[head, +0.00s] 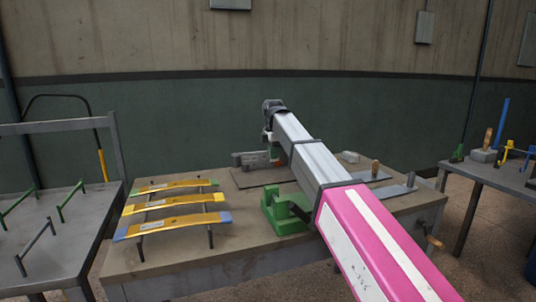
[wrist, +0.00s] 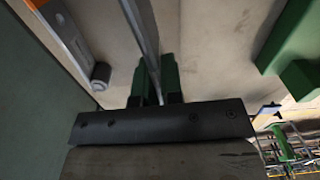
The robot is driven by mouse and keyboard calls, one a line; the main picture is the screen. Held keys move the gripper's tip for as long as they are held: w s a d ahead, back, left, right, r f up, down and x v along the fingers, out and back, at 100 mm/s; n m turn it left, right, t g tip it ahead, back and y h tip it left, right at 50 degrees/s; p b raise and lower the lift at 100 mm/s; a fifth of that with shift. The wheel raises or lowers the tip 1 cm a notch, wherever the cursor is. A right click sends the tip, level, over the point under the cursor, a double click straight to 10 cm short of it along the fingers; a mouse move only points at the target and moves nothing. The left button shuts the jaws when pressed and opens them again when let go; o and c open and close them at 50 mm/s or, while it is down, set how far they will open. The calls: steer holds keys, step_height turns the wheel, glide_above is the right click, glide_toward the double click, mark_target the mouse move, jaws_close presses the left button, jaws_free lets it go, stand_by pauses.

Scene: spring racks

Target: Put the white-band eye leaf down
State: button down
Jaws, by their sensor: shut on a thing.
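My gripper (wrist: 157,78) has green fingers, shut on a thin grey metal strip (wrist: 142,28) seen edge-on in the wrist view. The strip runs up out of that picture, so its ends are hidden. No white band or eye shows on it, so I cannot confirm it is the white-band eye leaf. In the head view my gripper (head: 274,151) is above the back middle of the bench (head: 160,252), partly hidden by my arm. Whether the strip touches the bench top, I cannot tell.
Three yellow leaves (head: 172,226) with coloured ends rest on supports at the bench's left. A green fixture (head: 285,216) stands beside my arm. A grey tool with an orange part (wrist: 65,32) lies near my gripper. Racks with green pegs (head: 70,205) stand at far left; another table (head: 500,178) at right.

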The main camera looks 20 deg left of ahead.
glide_above(283, 175)
step_height(283, 175, down, 4)
steer(key=shift+s+r, duration=0.1)
steer(key=shift+r, duration=0.05)
steer(key=shift+f, duration=2.05)
steer(key=c, duration=1.3)
jaws_free()
steer(key=shift+f, duration=0.15)
steer(key=shift+o, duration=0.2)
step_height(283, 175, up, 12)
